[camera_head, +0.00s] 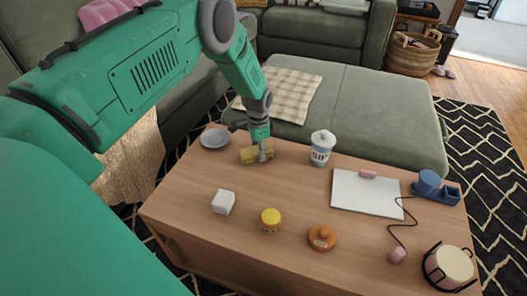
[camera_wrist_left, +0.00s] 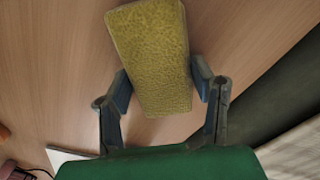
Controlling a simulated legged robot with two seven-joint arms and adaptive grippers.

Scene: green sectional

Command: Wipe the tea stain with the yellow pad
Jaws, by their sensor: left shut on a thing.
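The yellow pad (camera_head: 249,156) is at the far left part of the wooden table (camera_head: 190,185), between a grey dish and a lidded jar. My left gripper (camera_head: 262,150) reaches down from above and is shut on it. In the left wrist view the textured pad (camera_wrist_left: 155,50) sits between the two fingers of the left gripper (camera_wrist_left: 162,88), with the table close behind it. I cannot tell whether the pad touches the tabletop. No tea stain can be made out; the pad and gripper may cover it. My right gripper is not in view.
Around the pad stand a grey dish (camera_head: 215,138) and a white-blue jar (camera_head: 322,147). A white board (camera_head: 358,200) lies right. Bare wood lies between them.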

